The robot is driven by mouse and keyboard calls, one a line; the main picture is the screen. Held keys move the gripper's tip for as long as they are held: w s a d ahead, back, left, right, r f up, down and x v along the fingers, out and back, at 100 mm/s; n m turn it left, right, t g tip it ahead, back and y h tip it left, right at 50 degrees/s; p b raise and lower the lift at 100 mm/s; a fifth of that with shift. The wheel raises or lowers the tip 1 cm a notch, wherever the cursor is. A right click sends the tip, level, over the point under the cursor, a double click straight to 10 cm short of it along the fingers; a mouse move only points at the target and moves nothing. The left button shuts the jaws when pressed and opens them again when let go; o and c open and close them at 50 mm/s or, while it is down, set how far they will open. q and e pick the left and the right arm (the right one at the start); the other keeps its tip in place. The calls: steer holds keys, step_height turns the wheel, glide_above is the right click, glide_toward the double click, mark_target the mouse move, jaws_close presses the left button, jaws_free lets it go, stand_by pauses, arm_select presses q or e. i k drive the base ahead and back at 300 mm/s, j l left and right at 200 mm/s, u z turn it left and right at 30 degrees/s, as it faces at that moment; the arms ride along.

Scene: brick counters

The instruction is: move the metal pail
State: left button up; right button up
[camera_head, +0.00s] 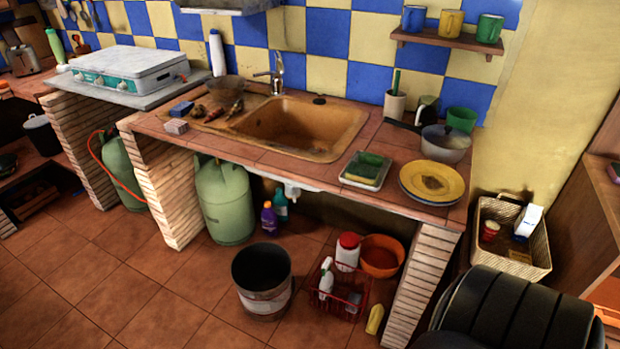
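The metal pail (265,303) stands upright on the tiled floor in front of the brick counter. It is a round, open bucket with a dark inside and a worn grey and brownish outer wall. No object can be made out inside it. Neither my left nor my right gripper shows in the head view, so nothing is seen touching the pail.
A red wire basket (337,303) with bottles stands right of the pail, near an orange bowl (381,257). A green gas cylinder (224,202) stands behind. Open floor (170,315) lies left. A dark ribbed shape (512,312) fills the lower right.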

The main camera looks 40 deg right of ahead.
mark_target(261, 271)
steer(key=z, duration=1)
